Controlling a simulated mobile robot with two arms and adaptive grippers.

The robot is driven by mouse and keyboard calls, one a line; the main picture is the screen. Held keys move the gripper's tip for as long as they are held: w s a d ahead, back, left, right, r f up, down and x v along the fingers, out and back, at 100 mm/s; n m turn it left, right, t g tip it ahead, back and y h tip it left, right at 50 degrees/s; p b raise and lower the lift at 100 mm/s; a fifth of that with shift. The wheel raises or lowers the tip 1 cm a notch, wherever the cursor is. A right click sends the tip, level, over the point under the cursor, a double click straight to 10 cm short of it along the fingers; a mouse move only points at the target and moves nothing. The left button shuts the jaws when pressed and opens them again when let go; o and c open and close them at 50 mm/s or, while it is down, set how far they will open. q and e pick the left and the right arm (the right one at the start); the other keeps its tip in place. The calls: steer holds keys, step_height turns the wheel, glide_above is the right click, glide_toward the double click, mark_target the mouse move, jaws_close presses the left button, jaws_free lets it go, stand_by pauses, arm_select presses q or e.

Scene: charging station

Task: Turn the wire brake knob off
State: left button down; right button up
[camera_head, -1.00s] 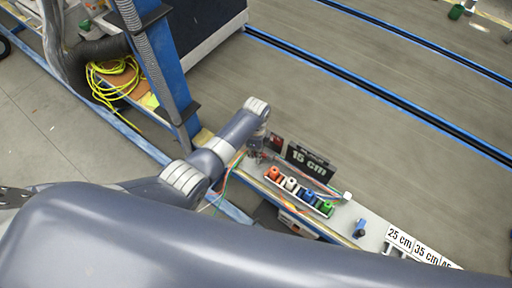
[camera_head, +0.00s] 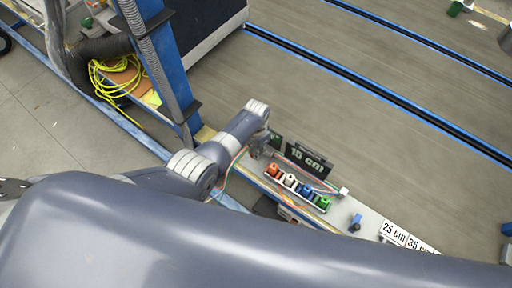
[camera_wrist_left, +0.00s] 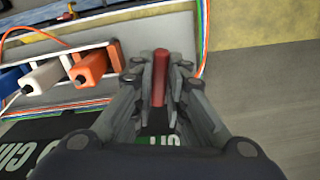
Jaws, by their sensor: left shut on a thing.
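My left gripper (camera_wrist_left: 160,85) is shut on a narrow red piece, which I take to be the wire brake knob (camera_wrist_left: 160,70). The red piece stands upright between the two fingers, and its lower end is hidden by them. In the head view my left gripper (camera_head: 262,150) is at the left end of the workbench strip, beside the row of coloured connectors. The knob cannot be made out there. My right gripper is not in view.
Orange (camera_wrist_left: 92,68) and white (camera_wrist_left: 45,77) connectors sit close left of the fingers. Coloured wires (camera_wrist_left: 203,40) run close on the right. A black "15 cm" sign (camera_head: 308,160) stands behind the connector row. A blue post (camera_head: 160,60) rises left of the arm.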

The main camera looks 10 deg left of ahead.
arm_select(q)
steer(key=shift+d+n, duration=0.1)
steer(key=shift+n, duration=1.1)
steer(key=c, duration=1.6)
jaws_free()
step_height(320, 180, up, 12)
